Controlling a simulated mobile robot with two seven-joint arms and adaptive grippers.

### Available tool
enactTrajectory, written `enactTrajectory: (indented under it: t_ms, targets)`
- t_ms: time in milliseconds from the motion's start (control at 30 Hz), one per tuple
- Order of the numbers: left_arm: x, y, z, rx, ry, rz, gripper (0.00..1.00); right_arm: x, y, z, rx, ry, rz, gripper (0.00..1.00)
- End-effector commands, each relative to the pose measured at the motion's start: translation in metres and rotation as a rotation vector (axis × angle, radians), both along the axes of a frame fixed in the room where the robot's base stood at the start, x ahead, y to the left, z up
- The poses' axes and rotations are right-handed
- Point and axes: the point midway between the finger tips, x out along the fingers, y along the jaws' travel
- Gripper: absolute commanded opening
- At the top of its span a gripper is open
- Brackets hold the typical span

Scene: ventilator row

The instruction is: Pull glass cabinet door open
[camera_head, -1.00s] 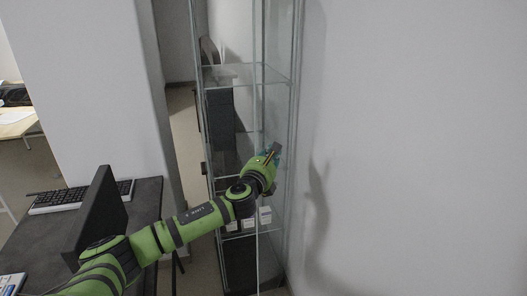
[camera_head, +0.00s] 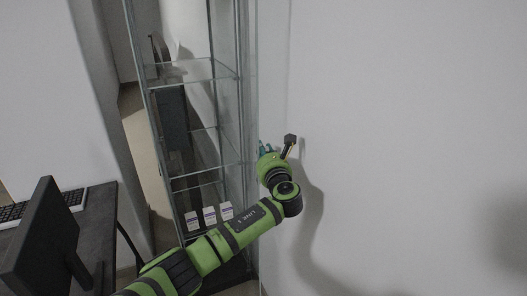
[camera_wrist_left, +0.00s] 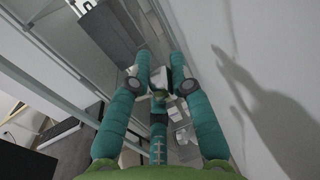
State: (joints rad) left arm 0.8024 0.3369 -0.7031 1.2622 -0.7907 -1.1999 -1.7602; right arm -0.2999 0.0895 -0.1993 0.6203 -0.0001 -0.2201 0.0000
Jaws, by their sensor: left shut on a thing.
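The tall glass cabinet (camera_head: 188,72) stands left of centre in the head view, with clear shelves and its front uncovered. Its glass door (camera_head: 272,60) stands swung out at the cabinet's right side, near the white wall; its clear panel is faint. My left gripper (camera_head: 266,149) is at the door, right of the cabinet. In the left wrist view, the teal fingers of my left gripper (camera_wrist_left: 161,82) are closed in on a part of the door; the fingers hide most of the grip. My right gripper is in neither view.
Three small white boxes (camera_head: 209,216) stand on a low cabinet shelf. A dark desk (camera_head: 95,225) with a monitor (camera_head: 42,240) and keyboard (camera_head: 12,213) is at the left. The white wall (camera_head: 420,130) is close on the right.

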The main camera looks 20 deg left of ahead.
Motion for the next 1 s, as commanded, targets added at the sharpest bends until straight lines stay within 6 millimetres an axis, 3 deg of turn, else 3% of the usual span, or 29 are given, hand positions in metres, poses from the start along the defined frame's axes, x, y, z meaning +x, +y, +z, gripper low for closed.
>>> enactTrajectory:
  t_ms: [267,300,533,733,1000]
  targets:
    - [0.0,0.001,0.0,-0.003,-0.001,0.004,0.0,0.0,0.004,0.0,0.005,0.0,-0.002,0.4]
    - [0.0,0.002,0.0,-0.003,-0.001,0.004,0.3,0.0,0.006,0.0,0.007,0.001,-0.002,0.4]
    - [0.0,0.001,0.0,-0.002,0.0,0.002,0.3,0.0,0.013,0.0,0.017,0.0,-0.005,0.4]
    - [-0.005,-0.004,0.0,-0.002,-0.001,-0.001,0.3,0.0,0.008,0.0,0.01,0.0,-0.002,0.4]
    - [-0.043,-0.035,-0.001,-0.004,-0.001,-0.004,0.3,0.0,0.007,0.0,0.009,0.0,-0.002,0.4]
